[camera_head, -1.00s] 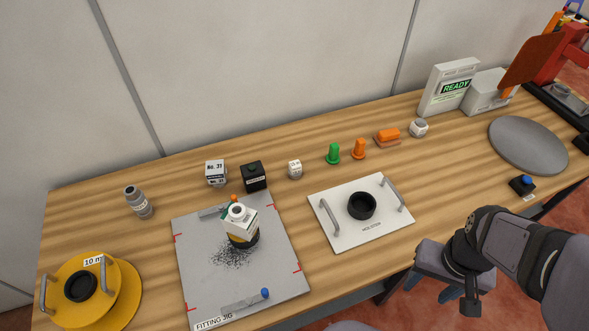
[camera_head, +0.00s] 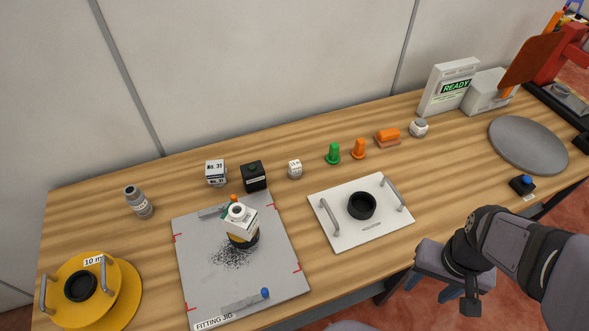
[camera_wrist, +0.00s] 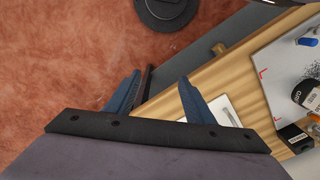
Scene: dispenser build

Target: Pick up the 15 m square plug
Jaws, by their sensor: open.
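A small white square block (camera_head: 295,169) with dark print stands upright at the back middle of the bench; its print is too small to read surely, so I cannot confirm that it is the 15 m plug. A larger white block marked "No. 31" (camera_head: 216,173) and a black block (camera_head: 253,176) stand to its left. My gripper (camera_head: 430,287) is off the front edge of the bench, far to the lower right of these blocks. In the wrist view, its blue fingers (camera_wrist: 157,95) are apart with nothing held between them.
A grey fitting jig (camera_head: 205,270) holds a white and dark assembly (camera_head: 240,222). A white plate with handles (camera_head: 335,235) carries a black ring. Green (camera_head: 333,153) and orange (camera_head: 359,149) plugs stand right of the small block. A yellow round fixture (camera_head: 125,305) is at left.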

